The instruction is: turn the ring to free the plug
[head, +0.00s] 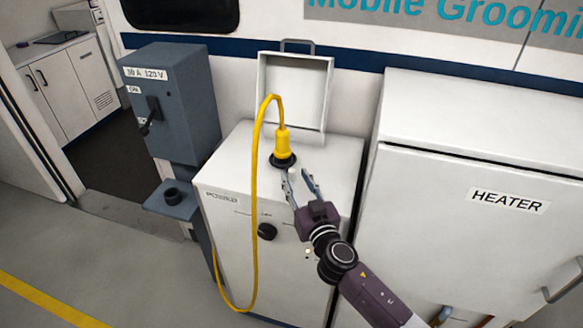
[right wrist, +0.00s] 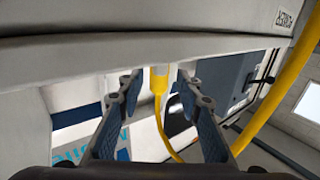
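The yellow plug (head: 283,142) stands upright on top of the white power cabinet (head: 222,170). A dark ring (head: 283,161) sits around its base. A yellow cable (head: 256,200) arches up from the plug and hangs down the cabinet's front. My right gripper (head: 296,174) is open, in front of and just below the ring, with its fingers pointing at it. In the right wrist view, the yellow plug (right wrist: 159,80) shows between the two spread fingertips, beyond them, with nothing gripped. The ring cannot be made out there. My left gripper is not in view.
An open lid (head: 296,90) stands up behind the plug. A grey power box (head: 172,105) with a lever is at left, above a small shelf holding a dark socket (head: 173,196). A large white heater cabinet (head: 470,225) stands close on the right. The floor at front left is clear.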

